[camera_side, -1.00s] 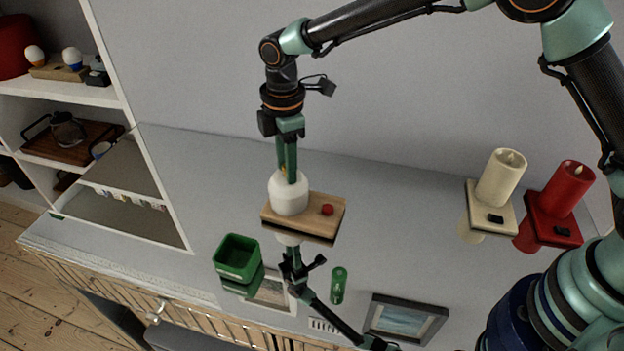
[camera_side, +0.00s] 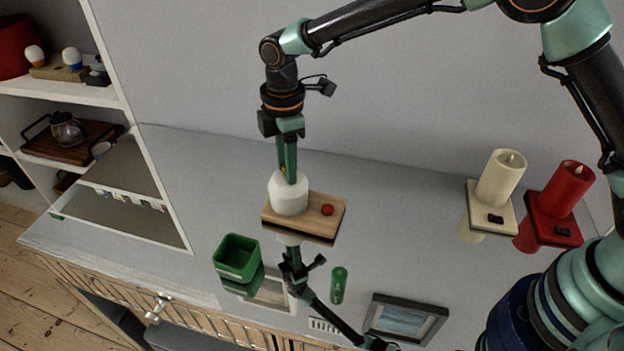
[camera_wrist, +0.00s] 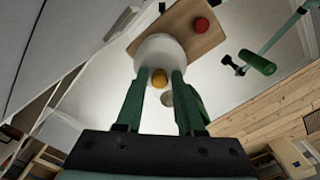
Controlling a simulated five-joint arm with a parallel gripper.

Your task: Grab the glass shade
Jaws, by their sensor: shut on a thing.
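The white glass shade (camera_side: 288,198) stands upright on a wooden base (camera_side: 322,215) with a red button (camera_side: 327,210). My gripper (camera_side: 289,178) points down at the shade, its green fingers at the shade's top opening. In the wrist view the shade (camera_wrist: 158,48) lies between and beyond the fingertips of my gripper (camera_wrist: 160,76), which are shut on it. A yellow bulb (camera_wrist: 159,77) shows inside the shade's opening. The wooden base (camera_wrist: 180,28) also shows there, with the red button (camera_wrist: 201,25).
A cream candle (camera_side: 500,178) and a red candle (camera_side: 567,188) stand at the right. A framed picture (camera_side: 405,319) lies near the front. Shelves are at the left.

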